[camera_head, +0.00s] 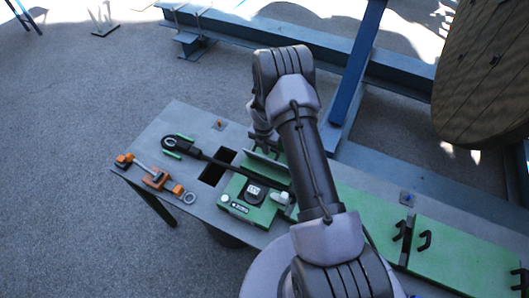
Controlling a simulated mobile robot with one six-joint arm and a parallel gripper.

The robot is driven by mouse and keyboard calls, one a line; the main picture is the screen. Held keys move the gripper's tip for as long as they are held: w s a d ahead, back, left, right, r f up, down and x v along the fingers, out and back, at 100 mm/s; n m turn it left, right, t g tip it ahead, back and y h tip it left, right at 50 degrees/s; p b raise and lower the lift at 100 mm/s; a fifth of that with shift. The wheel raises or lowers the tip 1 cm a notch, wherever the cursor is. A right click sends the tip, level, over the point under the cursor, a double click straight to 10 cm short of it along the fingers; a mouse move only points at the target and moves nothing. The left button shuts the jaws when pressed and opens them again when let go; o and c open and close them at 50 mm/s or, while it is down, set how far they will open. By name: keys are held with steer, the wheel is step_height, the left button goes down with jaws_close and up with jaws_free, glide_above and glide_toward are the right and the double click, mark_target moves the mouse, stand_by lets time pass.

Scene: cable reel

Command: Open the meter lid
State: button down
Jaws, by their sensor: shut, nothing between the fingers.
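The green meter (239,211) sits on the grey bench, with a dark round dial and a small white display on its top face. A green lid panel (262,170) stands raised along its back edge, so the dial is uncovered. My gripper (265,146) is just behind the raised lid, at the end of my bent arm. It is small and partly hidden by the arm, and it is shut and empty. I cannot tell whether it touches the lid.
Orange-and-grey clamp parts (155,179) lie at the left. A green panel with black hooks (455,260) is at the right. Blue beams and a large wooden reel (483,80) stand behind.

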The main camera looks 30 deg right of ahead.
steer(key=shift+w+d, duration=0.5)
steer(key=shift+d, duration=0.1)
stand_by(0.3)
